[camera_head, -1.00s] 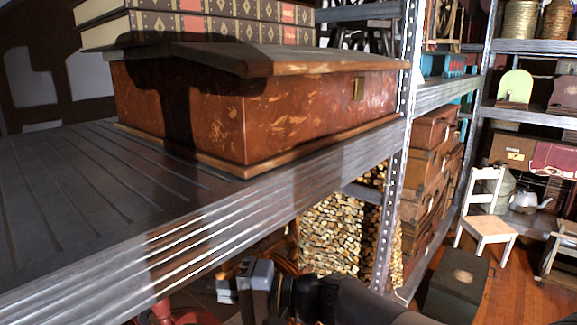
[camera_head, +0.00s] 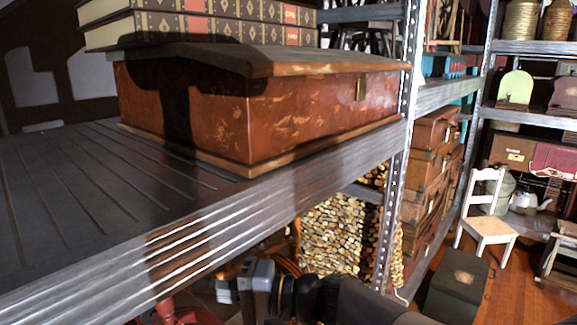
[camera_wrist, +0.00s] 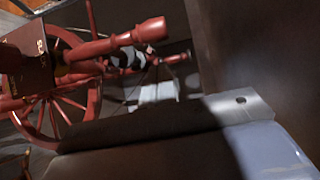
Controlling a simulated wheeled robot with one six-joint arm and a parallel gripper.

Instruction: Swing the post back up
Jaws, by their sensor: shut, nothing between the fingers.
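A red turned-wood spinning wheel shows in the wrist view, with its spoked wheel (camera_wrist: 60,110) at the left. A red post (camera_wrist: 125,38) leans far over, nearly lying sideways, its rounded end to the right. A dark and grey spool-like part (camera_wrist: 130,60) sits just below it. A second red post end (camera_wrist: 175,59) is farther back. In the head view only a red bit of the wheel (camera_head: 172,312) shows under the shelf. My arm's end is at the bottom centre there, close to the red part. My gripper is shut and empty; its fingertips are not clearly visible.
A metal shelf (camera_head: 60,200) fills the left of the head view above my arm's end, bearing a brown wooden box (camera_head: 280,115) with books (camera_head: 210,25). Stacked firewood (camera_head: 335,235) is behind. A white chair (camera_head: 487,215) and dark chest (camera_head: 455,285) stand right.

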